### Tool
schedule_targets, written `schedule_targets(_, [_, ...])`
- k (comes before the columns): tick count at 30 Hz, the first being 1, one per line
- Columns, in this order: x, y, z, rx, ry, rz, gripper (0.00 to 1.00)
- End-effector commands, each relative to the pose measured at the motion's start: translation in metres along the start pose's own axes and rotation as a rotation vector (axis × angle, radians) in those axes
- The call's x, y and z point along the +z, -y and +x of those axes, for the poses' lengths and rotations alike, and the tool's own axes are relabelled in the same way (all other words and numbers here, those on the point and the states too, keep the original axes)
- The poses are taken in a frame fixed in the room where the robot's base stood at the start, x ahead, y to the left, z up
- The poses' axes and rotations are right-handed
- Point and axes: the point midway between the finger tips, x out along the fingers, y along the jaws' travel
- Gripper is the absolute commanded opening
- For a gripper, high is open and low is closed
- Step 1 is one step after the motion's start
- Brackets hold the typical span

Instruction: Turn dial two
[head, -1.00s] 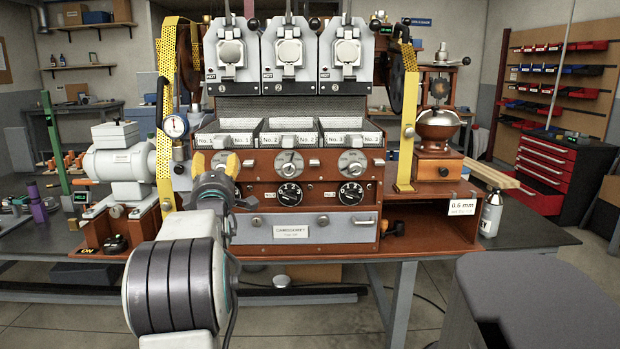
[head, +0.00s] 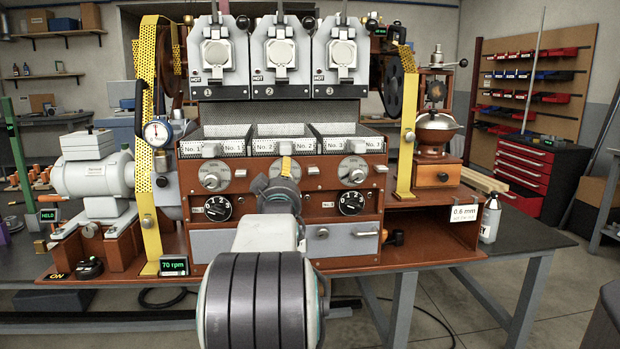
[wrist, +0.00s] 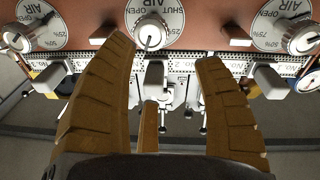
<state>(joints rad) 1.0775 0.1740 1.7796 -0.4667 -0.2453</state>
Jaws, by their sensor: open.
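The roaster's front has an upper row of silver air dials. My gripper (head: 286,170) is in front of the middle dial and hides most of it in the head view. The middle dial (wrist: 150,33) shows in the wrist view, its silver knob just beyond and between the spread yellow fingers. My gripper (wrist: 163,58) is open and empty there; I cannot tell whether a finger touches the knob. The left dial (head: 213,176) and right dial (head: 354,169) are clear. The wrist view is upside down, with the trays below the dials.
Black number dials (head: 352,203) sit below the air dials. Mesh sample trays (head: 347,139) jut out above them. A yellow perforated guard (head: 145,190) stands at the left and a grinder (head: 436,140) at the right. A 70 rpm display (head: 174,265) sits at the lower left.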

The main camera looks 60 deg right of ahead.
Motion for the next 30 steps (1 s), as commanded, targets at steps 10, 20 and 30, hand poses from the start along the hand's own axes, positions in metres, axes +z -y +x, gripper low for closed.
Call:
schedule_targets(10, [0.018,0.004,-0.001,0.007,0.075,0.662,0.62])
schedule_targets(20, [0.021,0.005,-0.001,0.02,0.085,0.951,0.62])
schedule_targets(30, [0.025,0.006,0.021,0.021,0.085,0.976,0.62])
